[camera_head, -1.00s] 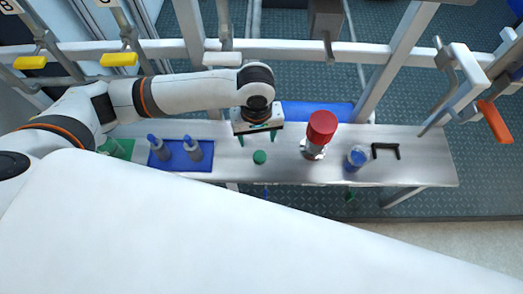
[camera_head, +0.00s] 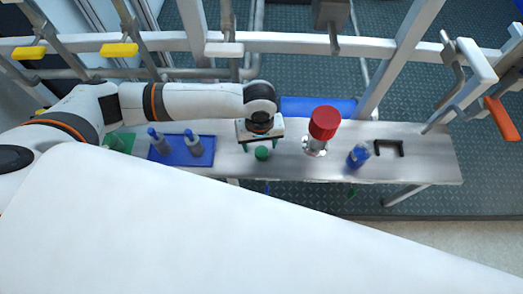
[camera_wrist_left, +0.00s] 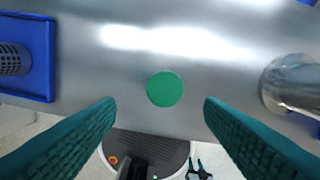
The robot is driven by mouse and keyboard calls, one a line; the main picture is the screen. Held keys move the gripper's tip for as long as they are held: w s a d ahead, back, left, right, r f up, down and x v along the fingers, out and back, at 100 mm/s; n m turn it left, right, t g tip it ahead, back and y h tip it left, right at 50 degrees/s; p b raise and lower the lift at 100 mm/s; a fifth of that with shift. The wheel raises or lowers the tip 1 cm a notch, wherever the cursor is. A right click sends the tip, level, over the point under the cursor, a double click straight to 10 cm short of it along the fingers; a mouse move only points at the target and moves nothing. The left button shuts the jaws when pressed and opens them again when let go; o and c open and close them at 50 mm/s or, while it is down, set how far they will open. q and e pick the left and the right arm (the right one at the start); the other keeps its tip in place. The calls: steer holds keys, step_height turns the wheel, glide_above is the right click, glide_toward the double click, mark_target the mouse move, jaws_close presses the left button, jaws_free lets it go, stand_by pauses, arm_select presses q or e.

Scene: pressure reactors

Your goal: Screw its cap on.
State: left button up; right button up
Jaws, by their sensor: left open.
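A round green cap (camera_head: 262,153) lies on the metal table. It also shows near the middle of the left wrist view (camera_wrist_left: 165,88). My left gripper (camera_head: 262,147) is open above the cap and empty. In the left wrist view its two teal fingers (camera_wrist_left: 160,108) stand on either side of the cap, with a gap on each side. A clear vessel with blue in it (camera_head: 359,157) stands on the table to the right. Which vessel the cap belongs to, I cannot tell. My right gripper is not in view.
A metal stand with a red top (camera_head: 323,125) is close right of the gripper. A blue tray (camera_head: 172,159) with two grey-blue bottles and a green mat (camera_head: 121,144) are to the left. A black bracket (camera_head: 389,149) is at far right. Rails run behind the table (camera_head: 430,166).

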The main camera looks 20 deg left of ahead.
mark_target(261, 151)
arm_select(q)
steer(key=shift+w+d+f+b, duration=0.1)
steer(key=shift+w+f+b, duration=0.15)
steer(key=shift+f, duration=1.05)
steer(key=shift+w+f+b, duration=0.15)
steer(key=shift+f+b, duration=0.05)
steer(key=shift+f, duration=1.1)
steer(key=c, duration=1)
